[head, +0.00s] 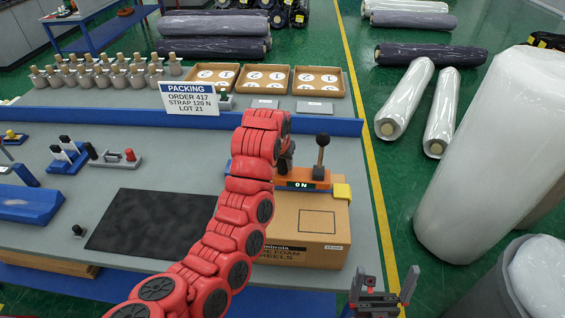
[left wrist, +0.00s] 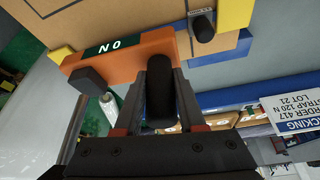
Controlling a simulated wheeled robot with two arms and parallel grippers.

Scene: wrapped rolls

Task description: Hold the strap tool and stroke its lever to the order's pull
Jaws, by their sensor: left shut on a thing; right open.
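The strap tool (head: 297,184) is orange and sits on top of a cardboard box (head: 305,222), its display reading 0 N. Its lever (head: 321,155) stands about upright with a dark knob on top. In the left wrist view the orange body (left wrist: 125,55) lies beyond my left gripper (left wrist: 160,92), whose fingers are shut on the tool's black handle (left wrist: 160,78). In the head view my red left arm hides part of the tool and most of that grip. My right gripper (head: 382,298) is open and empty at the lower right, apart from the box.
A sign (head: 189,99) reads order 417, strap 120 N. A dark mat (head: 150,232) lies left of the box. A blue rail (head: 110,117) crosses the bench behind. Tall wrapped rolls (head: 495,150) stand to the right, past the yellow floor line.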

